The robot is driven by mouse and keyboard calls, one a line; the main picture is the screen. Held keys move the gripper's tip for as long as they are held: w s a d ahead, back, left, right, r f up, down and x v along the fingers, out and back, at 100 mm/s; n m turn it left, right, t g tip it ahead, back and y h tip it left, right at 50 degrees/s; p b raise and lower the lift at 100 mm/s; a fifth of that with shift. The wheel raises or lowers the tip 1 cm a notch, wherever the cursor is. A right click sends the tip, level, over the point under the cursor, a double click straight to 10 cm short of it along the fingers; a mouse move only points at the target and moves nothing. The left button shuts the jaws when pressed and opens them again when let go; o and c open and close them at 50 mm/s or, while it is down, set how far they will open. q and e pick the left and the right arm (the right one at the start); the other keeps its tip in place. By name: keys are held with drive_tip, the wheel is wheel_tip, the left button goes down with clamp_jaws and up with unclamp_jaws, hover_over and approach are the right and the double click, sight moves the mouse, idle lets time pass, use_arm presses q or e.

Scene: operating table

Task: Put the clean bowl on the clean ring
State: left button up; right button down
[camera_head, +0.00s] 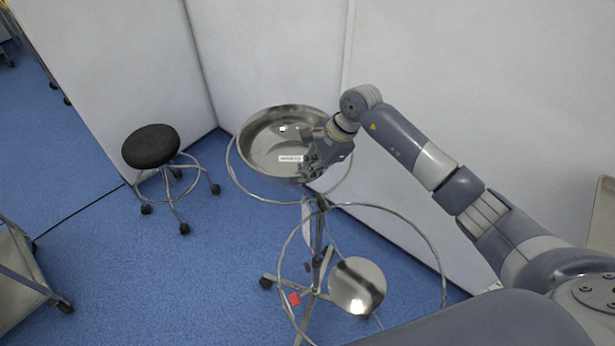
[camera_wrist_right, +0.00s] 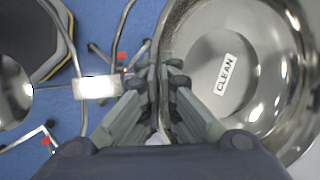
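The clean bowl (camera_head: 262,128) is a shiny steel basin in the head view, over the left side of the stand. In the right wrist view the bowl (camera_wrist_right: 275,85) fills the right side and shows a CLEAN label. My right gripper (camera_head: 308,168) is at the bowl's near right rim; its fingers (camera_wrist_right: 160,72) close around the rim edge. A thin wire ring (camera_head: 231,170) of the stand shows below and around the bowl. The bowl seems above it; contact cannot be told. A second wire ring (camera_head: 442,262) at right is empty. My left gripper is not in view.
The wheeled stand (camera_head: 317,235) has a round shiny metal piece (camera_head: 357,285) low down and a red tag (camera_head: 293,299). A black stool (camera_head: 150,146) stands at left. White wall panels (camera_head: 270,50) rise close behind the bowl. Blue floor is clear between stool and stand.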

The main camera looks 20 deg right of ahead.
wheel_tip(320, 180, down, 3)
drive_tip(key=shift+f, duration=0.1)
drive_tip(key=shift+f, duration=0.2)
drive_tip(key=c, duration=1.8)
unclamp_jaws()
drive_tip(key=b+v, duration=0.1)
drive_tip(key=v, duration=1.1)
drive_tip(key=shift+r, duration=0.2)
